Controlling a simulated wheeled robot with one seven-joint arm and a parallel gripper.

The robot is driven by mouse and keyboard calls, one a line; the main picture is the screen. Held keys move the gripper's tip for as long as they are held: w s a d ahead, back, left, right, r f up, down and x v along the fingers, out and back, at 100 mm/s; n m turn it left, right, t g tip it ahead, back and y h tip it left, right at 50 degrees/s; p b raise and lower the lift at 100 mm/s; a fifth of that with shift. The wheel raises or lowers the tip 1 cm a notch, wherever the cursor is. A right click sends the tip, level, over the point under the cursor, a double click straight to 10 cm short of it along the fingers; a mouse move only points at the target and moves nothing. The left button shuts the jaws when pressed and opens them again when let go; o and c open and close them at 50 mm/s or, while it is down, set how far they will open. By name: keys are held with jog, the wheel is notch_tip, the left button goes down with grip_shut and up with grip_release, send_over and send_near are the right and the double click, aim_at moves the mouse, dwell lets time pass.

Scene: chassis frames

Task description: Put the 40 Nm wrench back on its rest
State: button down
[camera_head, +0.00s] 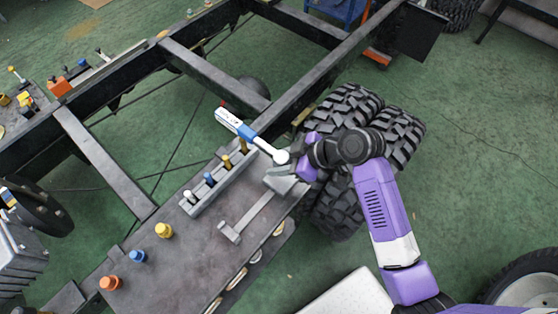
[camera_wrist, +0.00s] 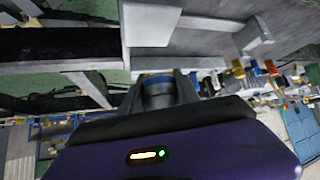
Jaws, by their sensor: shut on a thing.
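The wrench (camera_head: 262,145) has a white, labelled handle end, a blue band and a round head. It is tilted in the head view, its handle end up and left. My gripper (camera_head: 297,160) is shut on it near the round head. In the wrist view my gripper (camera_wrist: 160,88) has a grey, blue-ringed round part between its fingers. The grey rest (camera_head: 258,212) lies on the dark plate, with a small bracket at its lower left and a larger block near my gripper. The rest's block (camera_wrist: 150,27) also shows in the wrist view. The wrench appears to be above the plate, apart from the rest.
A grey rack (camera_head: 207,196) with several coloured sockets stands beside the rest. Yellow (camera_head: 164,230), blue (camera_head: 138,256) and orange (camera_head: 110,283) caps stand on the plate (camera_head: 185,270). Large black tyres (camera_head: 340,205) lie under my arm. Dark chassis rails (camera_head: 215,75) cross behind.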

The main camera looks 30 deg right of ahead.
jog(key=shift+f, duration=0.4)
